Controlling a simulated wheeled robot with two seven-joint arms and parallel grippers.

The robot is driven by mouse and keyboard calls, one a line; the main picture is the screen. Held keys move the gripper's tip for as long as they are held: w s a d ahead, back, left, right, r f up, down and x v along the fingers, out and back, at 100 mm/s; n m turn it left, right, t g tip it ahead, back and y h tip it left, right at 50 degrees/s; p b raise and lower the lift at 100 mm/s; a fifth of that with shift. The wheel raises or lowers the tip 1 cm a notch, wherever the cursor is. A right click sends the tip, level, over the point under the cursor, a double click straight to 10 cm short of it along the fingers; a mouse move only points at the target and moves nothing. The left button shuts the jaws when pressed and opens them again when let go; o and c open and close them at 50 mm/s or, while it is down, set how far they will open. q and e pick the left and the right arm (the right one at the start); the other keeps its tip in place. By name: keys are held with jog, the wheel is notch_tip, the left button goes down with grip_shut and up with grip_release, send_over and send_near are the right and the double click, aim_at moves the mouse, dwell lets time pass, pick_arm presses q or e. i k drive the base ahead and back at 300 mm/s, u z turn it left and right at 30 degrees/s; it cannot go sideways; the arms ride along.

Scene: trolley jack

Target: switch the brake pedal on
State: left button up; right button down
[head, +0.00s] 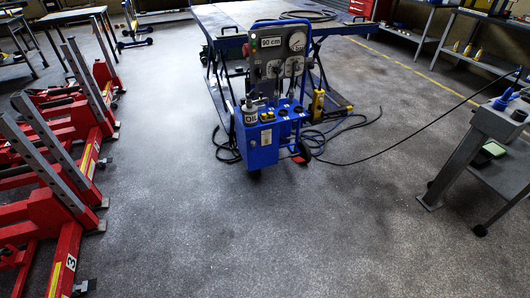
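No brake pedal can be made out for certain. A blue wheeled unit (262,140) stands upright in the middle of the floor. Red wheeled jacks (62,250) stand along the left side, the nearest marked "3". Small dark parts (85,287) stick out low on their right sides; I cannot tell whether any is a pedal. Neither of my grippers is in view.
A blue-framed lift table (222,22) stands behind the blue unit. Black hoses (350,125) lie on the floor there, and a cable (420,130) runs right to a grey stand (500,120). Benches line the back. The floor (250,235) in front is clear.

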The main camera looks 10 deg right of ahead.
aim_at(298, 160)
jog(key=u, duration=0.65)
jog(key=i, duration=2.2)
jog(key=z, duration=1.2)
jog(key=i, duration=0.6)
jog(key=z, duration=0.4)
